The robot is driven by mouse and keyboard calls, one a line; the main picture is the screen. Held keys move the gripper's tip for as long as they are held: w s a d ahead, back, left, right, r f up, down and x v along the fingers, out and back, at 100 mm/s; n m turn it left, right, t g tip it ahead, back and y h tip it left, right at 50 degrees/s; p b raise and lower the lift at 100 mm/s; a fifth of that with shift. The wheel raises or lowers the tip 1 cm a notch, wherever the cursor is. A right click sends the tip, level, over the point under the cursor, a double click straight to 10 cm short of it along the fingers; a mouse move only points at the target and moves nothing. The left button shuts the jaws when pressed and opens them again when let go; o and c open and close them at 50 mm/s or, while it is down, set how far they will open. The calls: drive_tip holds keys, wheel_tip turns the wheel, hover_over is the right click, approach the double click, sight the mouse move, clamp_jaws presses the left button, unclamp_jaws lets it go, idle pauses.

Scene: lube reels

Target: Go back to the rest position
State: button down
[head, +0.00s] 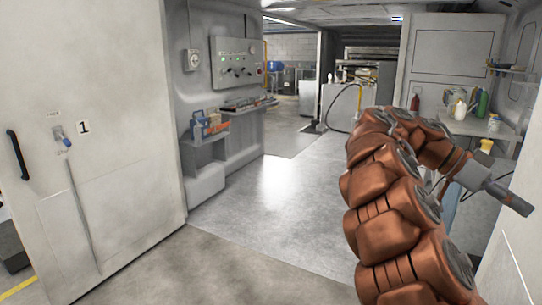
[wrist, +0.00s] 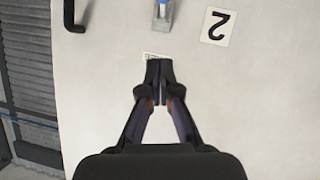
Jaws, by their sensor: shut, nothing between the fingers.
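My gripper (wrist: 159,75) is shut and empty in the wrist view, its two dark fingertips together. It is in front of a pale panel (wrist: 265,110) that carries a label with the number 2 (wrist: 218,26). In the head view my copper-coloured arm rises at the right and bends over toward the right edge.
A white door (head: 120,200) marked 1 with a black handle (head: 17,154) stands at the left. A control panel (head: 236,62) and a shelf with a toolbox are behind it. A counter (head: 470,125) with bottles is at the right. The middle floor (head: 270,215) is clear.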

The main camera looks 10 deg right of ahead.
drive_tip(key=s+a+f+n+t+y, duration=0.25)
drive_tip(key=s+a+f+n, duration=0.35)
drive_tip(key=a+f+n, duration=0.45)
drive_tip(key=s+a+f+n+t+y, duration=0.2)
drive_tip(key=s+a+f+n+y, duration=0.35)
drive_tip(key=a, duration=0.75)
drive_tip(key=s+a+f+n+t+y, duration=0.1)
drive_tip(key=s+a+f+n+t, duration=0.1)
drive_tip(key=s+a+f+n, duration=0.6)
drive_tip(key=w+a+r+p, duration=0.1)
drive_tip(key=r+p, duration=0.6)
drive_tip(key=w+a+r+t+p, duration=0.1)
drive_tip(key=w+a+r+p, duration=0.1)
drive_tip(key=r+p, duration=0.5)
drive_tip(key=shift+n+p, duration=0.3)
drive_tip(key=shift+p, duration=0.35)
drive_tip(key=shift+w+f, duration=0.1)
